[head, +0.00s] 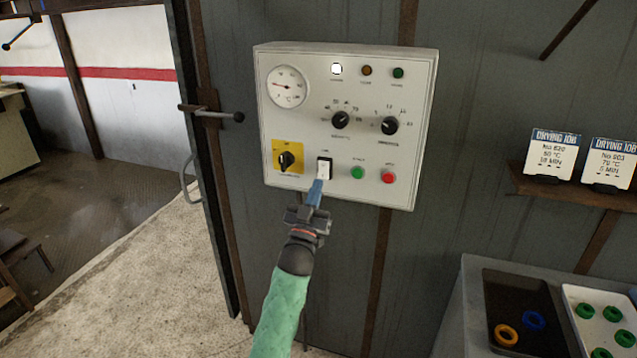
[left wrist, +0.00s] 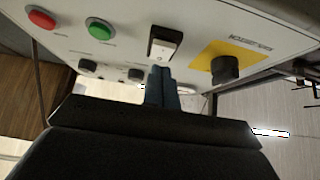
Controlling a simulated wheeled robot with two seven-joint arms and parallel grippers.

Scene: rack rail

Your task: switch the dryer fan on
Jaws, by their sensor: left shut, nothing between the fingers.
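The control panel (head: 348,115) is a pale box on the dark wall. The fan switch is a white rocker (head: 324,169) in a black frame, low on the panel; it also shows in the left wrist view (left wrist: 165,43). My left gripper (head: 315,187) is shut and empty, its blue fingertips at the rocker's lower edge. In the left wrist view my fingertips (left wrist: 160,74) are just beside the rocker; I cannot tell if they touch it. My right gripper is not in view.
Beside the rocker are a black rotary switch (head: 286,160) on a yellow plate, a green button (head: 358,172) and a red button (head: 388,177). Two knobs and a gauge (head: 287,87) are above. A bench with trays (head: 570,290) stands at lower right.

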